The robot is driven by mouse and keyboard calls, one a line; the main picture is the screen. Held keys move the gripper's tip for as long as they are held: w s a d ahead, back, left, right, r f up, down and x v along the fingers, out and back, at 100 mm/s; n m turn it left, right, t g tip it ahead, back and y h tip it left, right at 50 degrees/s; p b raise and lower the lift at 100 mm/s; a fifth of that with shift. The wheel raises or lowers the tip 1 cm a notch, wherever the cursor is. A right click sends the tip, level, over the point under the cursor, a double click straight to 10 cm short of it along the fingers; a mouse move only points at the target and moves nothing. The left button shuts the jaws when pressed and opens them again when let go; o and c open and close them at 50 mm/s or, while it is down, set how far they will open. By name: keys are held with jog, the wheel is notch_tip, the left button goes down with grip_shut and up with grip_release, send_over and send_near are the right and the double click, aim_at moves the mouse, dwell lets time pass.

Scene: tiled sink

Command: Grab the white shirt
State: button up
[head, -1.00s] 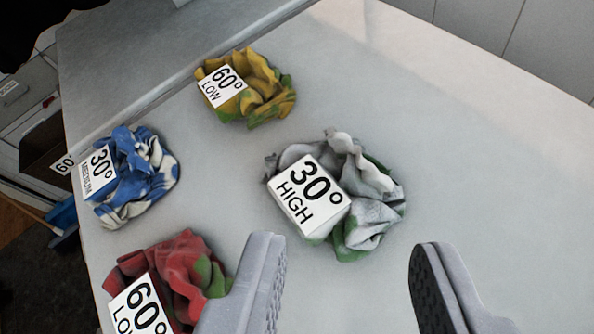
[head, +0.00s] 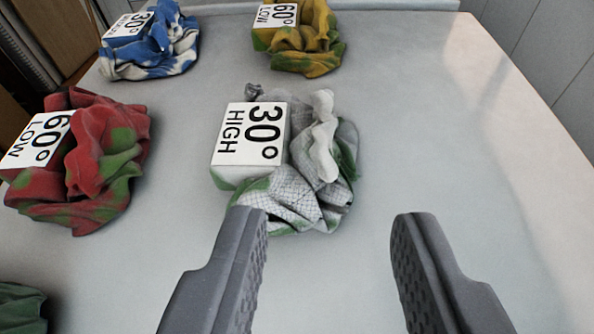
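The white shirt (head: 325,150) is a crumpled white-grey cloth with green patches. It lies on the pale table, bunched around a white block (head: 250,135) labelled "30° HIGH". My gripper (head: 328,222) is open and empty, its two dark grey fingers spread wide at the bottom of the view. I cannot tell how high the fingers are above the table.
A red-green cloth (head: 105,165) labelled "60° LOW" lies to the left. A blue-white cloth (head: 165,50) is at upper left and a yellow cloth (head: 310,45) at the top. Part of a dark green cloth (head: 18,308) shows at lower left. The table (head: 450,130) is clear on the right.

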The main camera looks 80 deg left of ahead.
aim_at(325, 138)
jog(key=x, duration=0.8)
jog(key=shift+a+f, duration=0.15)
jog(key=shift+f, duration=0.1)
jog(key=shift+d+f+p+x, duration=0.1)
jog(key=shift+f+p+x, duration=0.05)
jog(key=shift+x, duration=0.7)
jog(key=shift+d+f+p+x, duration=0.1)
jog(key=shift+f+p+x, duration=0.1)
jog(key=shift+x, duration=0.7)
jog(key=shift+f+p+x, duration=0.1)
jog(key=shift+p+x, duration=0.05)
jog(key=shift+x, duration=0.7)
jog(key=shift+w, duration=0.1)
jog(key=shift+c, duration=0.2)
grip_shut()
